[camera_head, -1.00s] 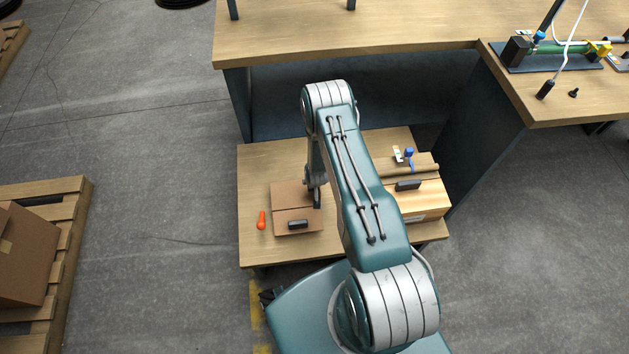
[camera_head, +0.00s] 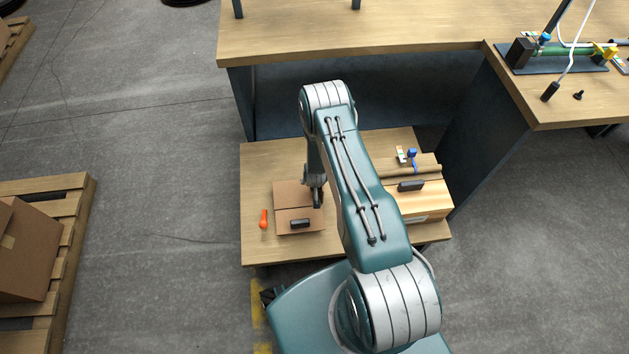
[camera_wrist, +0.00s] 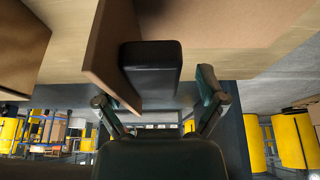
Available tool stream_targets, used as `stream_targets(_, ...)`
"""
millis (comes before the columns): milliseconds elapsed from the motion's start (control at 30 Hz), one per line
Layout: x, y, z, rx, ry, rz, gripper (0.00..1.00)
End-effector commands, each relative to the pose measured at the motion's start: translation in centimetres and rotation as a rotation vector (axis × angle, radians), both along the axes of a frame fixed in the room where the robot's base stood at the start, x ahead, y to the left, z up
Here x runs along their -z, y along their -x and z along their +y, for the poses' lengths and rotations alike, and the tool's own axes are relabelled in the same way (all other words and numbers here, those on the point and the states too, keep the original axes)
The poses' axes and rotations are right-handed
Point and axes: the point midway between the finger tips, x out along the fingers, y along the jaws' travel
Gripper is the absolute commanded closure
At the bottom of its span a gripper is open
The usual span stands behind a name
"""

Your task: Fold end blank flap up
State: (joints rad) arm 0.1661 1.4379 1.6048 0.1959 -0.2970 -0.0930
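The brown cardboard blank (camera_head: 291,195) lies on the low wooden table, left of my arm. A dark grip block (camera_head: 300,223) sits on its near panel. My gripper (camera_head: 318,193) is low at the blank's right edge, partly hidden by my arm. In the wrist view a brown cardboard panel (camera_wrist: 112,50) stands edge-on with a dark block (camera_wrist: 150,68) against it. My gripper (camera_wrist: 158,98) has its fingers spread, one to each side of the block, with a gap at the right finger. I cannot tell whether the left finger touches the panel.
An orange tool (camera_head: 263,218) lies left of the blank. A wooden box (camera_head: 431,199) with a dark handle (camera_head: 411,186) and a small blue item (camera_head: 412,154) are on the table's right side. A higher bench (camera_head: 350,45) stands behind. A pallet (camera_head: 65,235) is at the left.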

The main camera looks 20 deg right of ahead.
Motion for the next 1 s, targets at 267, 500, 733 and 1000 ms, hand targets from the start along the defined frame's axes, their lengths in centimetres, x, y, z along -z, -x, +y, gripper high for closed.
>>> stream_targets(267,-0.1,0.1,-0.1,0.003,0.000,0.001,0.09)
stream_targets(500,-2.7,1.0,0.2,0.002,0.000,0.000,0.09)
stream_targets(733,-6.7,2.5,0.9,0.001,0.001,-0.001,0.09)
stream_targets(1000,-10.3,3.9,1.5,0.001,0.001,0.000,0.09)
